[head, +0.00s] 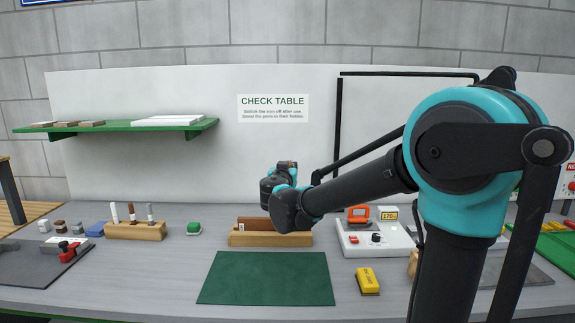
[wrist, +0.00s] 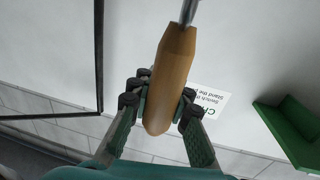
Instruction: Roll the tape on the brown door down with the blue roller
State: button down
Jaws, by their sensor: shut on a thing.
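My gripper (wrist: 163,96) is shut on the tan wooden handle of a tool (wrist: 172,75) in the wrist view. A metal shaft leaves the handle and runs out of the picture, so its head is hidden and I cannot tell whether it is the blue roller. In the head view my wrist is above and behind the right part of a wooden stand (head: 265,240). A brown panel (head: 252,222), seemingly the brown door, stands in this stand, partly covered by my arm. A small pale patch (head: 240,227) at its left may be the tape.
A green mat (head: 265,279) lies clear in front of the stand. A wooden pen holder (head: 135,231) and a green-topped item (head: 194,228) are to the left. A white control box (head: 362,245) and a yellow block (head: 368,281) are to the right. A green shelf (head: 120,130) hangs behind.

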jog(key=shift+f, duration=3.35)
jog(key=shift+d, duration=0.1)
jog(key=shift+d, duration=0.5)
dwell(1.4)
jog(key=shift+a, duration=0.1)
jog(key=shift+a, duration=0.4)
jog(key=shift+d, duration=0.1)
